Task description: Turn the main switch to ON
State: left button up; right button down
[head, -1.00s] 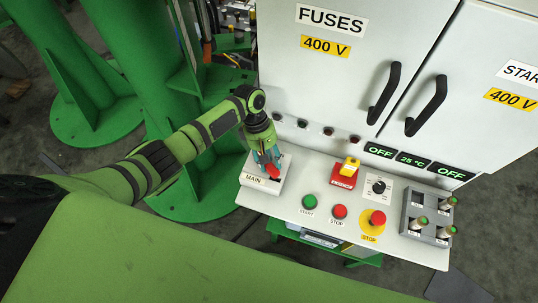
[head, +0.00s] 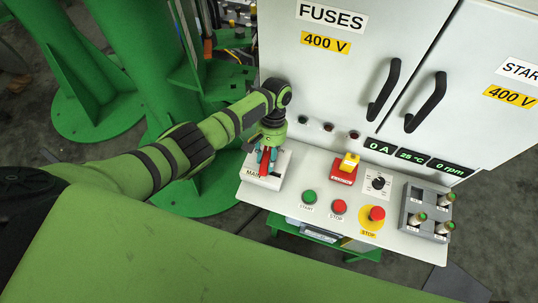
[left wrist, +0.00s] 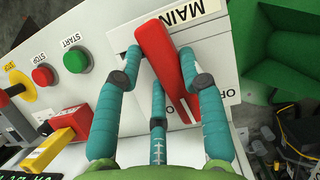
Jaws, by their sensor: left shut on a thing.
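The main switch is a red handle (left wrist: 160,60) on a white plate marked MAIN (left wrist: 213,42), at the left end of the control panel. In the head view the red handle (head: 264,169) stands mostly below my left gripper (head: 268,157), which partly covers it. In the left wrist view the teal fingers of my left gripper (left wrist: 158,85) close around the handle from both sides. The cabinet's displays (head: 412,156) read 0 A, 25 °C and 0 rpm. My right gripper is not in view.
To the right on the panel are a green START button (head: 309,196), a red STOP button (head: 339,206), a red and yellow switch (head: 345,168), a black knob (head: 378,181), an emergency stop (head: 377,213) and a grey holder (head: 410,215). The cabinet (head: 330,80) rises behind.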

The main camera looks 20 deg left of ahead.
aim_at(266, 160)
pick_arm(q)
jog(key=shift+s+a+f+m+y, duration=0.1)
jog(key=shift+s+f+m+y, duration=0.15)
jog(key=shift+s+m, duration=0.2)
jog(key=shift+a+m, duration=0.1)
jog(key=shift+m, duration=0.15)
jog(key=o, duration=1.1)
jog(key=shift+w+r, duration=0.1)
jog(key=shift+r, duration=0.1)
jog(key=shift+w, duration=0.1)
jog(key=shift+w+r, duration=0.1)
jog(key=shift+r, duration=0.55)
notch_tip(266, 160, up, 8)
jog(key=shift+a+f, duration=0.1)
jog(key=shift+s+r, duration=0.2)
jog(key=shift+r, duration=0.25)
